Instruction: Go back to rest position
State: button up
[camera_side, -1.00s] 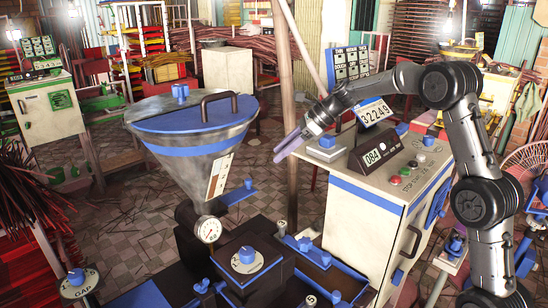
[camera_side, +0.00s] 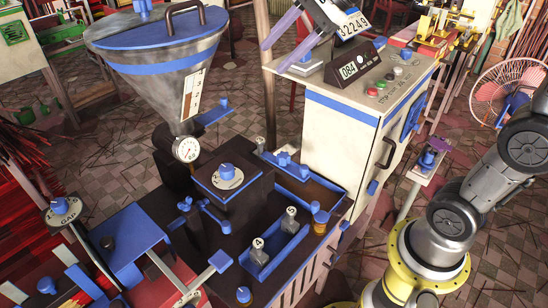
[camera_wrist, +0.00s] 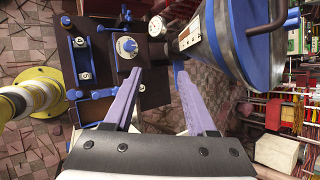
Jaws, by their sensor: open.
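My gripper (camera_side: 290,42) shows at the top of the side view, its two purple fingers apart and empty. It is in the air near the control cabinet (camera_side: 340,140), up and right of the metal hopper (camera_side: 165,85). In the wrist view my gripper (camera_wrist: 163,98) points toward the dark extruder machine (camera_wrist: 150,90), with nothing between the fingers. The hopper (camera_wrist: 245,40) is to the right there, with a blue lid and a dark handle. Most of my arm near the gripper is outside the side view.
The extruder bench (camera_side: 215,235) carries blue levers, knobs and a blue tray (camera_side: 272,250). A pressure gauge (camera_side: 186,149) sits below the hopper. A fan (camera_side: 505,90) stands at the right. Tiled floor (camera_side: 110,180) is open between the machines.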

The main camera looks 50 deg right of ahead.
jog(key=s+f+n+h, duration=0.1)
jog(key=s+f+n, duration=0.2)
jog(key=s+n, duration=0.35)
jog(key=s+f+n+h, duration=0.2)
jog(key=s+n, duration=0.1)
jog(key=s, duration=0.6)
jog(key=s+d+f+n+h, duration=0.2)
jog(key=s+d+f+n, duration=0.2)
jog(key=f+n, duration=0.3)
jog(key=shift+s+d+n+g, duration=0.4)
jog(key=shift+s+n, duration=0.35)
jog(key=shift+n, duration=0.5)
